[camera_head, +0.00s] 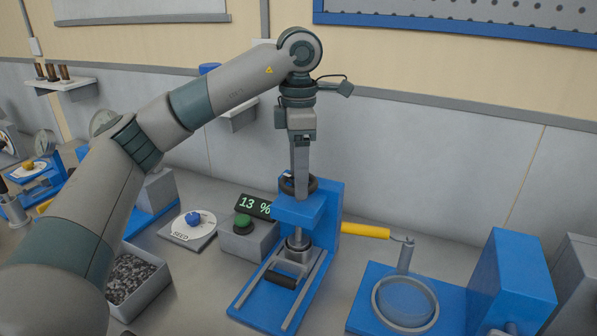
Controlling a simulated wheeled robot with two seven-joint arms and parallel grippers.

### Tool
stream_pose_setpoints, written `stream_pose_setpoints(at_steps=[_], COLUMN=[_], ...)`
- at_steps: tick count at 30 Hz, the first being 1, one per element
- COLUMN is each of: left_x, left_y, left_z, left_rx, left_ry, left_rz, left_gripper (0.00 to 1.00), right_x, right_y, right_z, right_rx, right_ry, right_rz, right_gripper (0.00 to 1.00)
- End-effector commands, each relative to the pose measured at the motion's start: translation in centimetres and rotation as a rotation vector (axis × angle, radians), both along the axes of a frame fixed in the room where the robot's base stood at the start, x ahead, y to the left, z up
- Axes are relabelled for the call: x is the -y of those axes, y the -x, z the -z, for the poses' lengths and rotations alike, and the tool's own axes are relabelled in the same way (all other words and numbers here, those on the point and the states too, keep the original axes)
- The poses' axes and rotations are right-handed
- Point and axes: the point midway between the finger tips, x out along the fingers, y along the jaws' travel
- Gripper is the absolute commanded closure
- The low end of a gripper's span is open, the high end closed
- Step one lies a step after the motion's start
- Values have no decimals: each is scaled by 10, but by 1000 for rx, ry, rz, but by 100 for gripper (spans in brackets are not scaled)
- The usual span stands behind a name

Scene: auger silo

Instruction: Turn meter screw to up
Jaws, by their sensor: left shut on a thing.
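The meter screw stands upright in a blue frame (330,207), and its dark round knob (312,185) shows at the top. Its metal lower end (298,242) comes down to a small metal cup (293,257) on the blue base. My left gripper (299,177) reaches straight down from above and is shut on the knob, hiding its middle. A display (255,206) left of the frame reads 13 %. My right gripper is not in view.
A green button box (247,240) and a SEED dial (193,226) stand left of the frame. A grain bin (136,277) is front left. A yellow handle (365,230) sticks out to the right, near a blue stand with a round dish (405,302).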

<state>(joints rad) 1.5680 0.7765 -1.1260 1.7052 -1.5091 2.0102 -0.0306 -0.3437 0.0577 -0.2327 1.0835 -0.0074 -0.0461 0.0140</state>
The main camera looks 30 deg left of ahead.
Motion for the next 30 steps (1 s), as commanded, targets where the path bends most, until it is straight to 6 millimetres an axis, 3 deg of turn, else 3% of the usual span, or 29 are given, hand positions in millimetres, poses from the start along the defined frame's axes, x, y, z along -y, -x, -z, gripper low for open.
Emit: stream_pose_setpoints(at_steps=[30], left_x=[0], left_y=[-1], left_z=[-2], left_rx=[5], left_ry=[1], left_rz=[963], left_gripper=[58], right_x=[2], right_y=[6], right_z=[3], right_rx=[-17], right_ry=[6], right_rz=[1], right_gripper=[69])
